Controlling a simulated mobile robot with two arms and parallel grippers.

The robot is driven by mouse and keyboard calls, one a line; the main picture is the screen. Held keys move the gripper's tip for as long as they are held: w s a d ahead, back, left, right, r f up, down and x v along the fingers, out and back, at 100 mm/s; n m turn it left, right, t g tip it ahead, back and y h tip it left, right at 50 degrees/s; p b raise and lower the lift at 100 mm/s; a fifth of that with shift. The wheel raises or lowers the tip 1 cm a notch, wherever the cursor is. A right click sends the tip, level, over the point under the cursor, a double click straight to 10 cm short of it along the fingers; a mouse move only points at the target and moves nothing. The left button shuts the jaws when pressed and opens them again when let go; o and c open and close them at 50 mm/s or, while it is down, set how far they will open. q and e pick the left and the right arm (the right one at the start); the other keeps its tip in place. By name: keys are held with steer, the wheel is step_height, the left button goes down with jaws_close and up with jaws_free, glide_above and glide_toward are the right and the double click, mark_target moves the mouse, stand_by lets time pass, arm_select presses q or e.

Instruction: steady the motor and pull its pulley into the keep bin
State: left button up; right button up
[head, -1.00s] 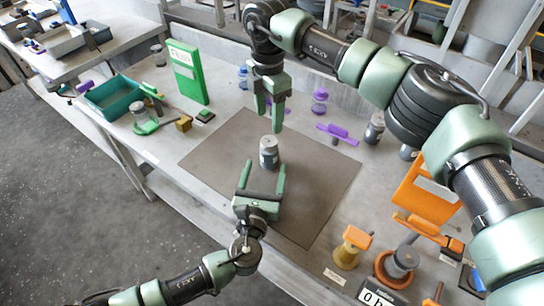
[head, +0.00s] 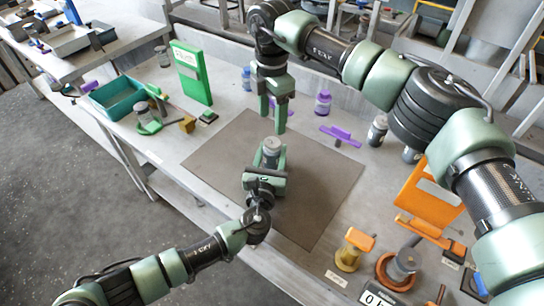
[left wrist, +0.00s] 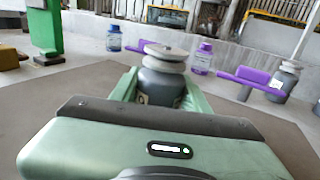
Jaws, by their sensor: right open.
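The motor (head: 271,159), a grey upright cylinder, stands on the brown mat with the light grey pulley (head: 272,143) on top. In the left wrist view the motor (left wrist: 160,88) and the pulley (left wrist: 166,56) sit between my fingers. My left gripper (head: 271,162) is low around the motor, one finger on each side, with no gap visible; it looks shut on it. My right gripper (head: 272,116) is open and empty, pointing down above and behind the pulley. A teal open bin (head: 92,101) stands at the left; its label cannot be read.
The brown mat (head: 215,160) is mostly clear. A green upright panel (head: 192,75) stands behind left. Purple-capped bottle (head: 323,103), purple part (head: 341,133) and grey motor-like part (head: 377,130) stand behind. An orange stand (head: 425,196) and yellow part (head: 352,252) are at the right.

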arm_select(q)
jaws_close()
arm_select(e)
steer(key=shift+o, duration=0.4)
steer(key=shift+a+f+y, duration=0.1)
steer(key=shift+f+y, duration=0.15)
steer(key=shift+y, duration=0.05)
steer(key=s+a+m+y, duration=0.1)
steer(key=s+a+y, duration=0.1)
steer(key=s+y, duration=0.65)
steer(key=m+t+y, duration=0.2)
steer(key=m+t, duration=0.6)
steer(key=m, duration=0.5)
glide_toward(273, 143)
steer(key=x, duration=0.8)
steer(key=shift+w+a+f, duration=0.1)
steer(key=shift+w+a, duration=0.15)
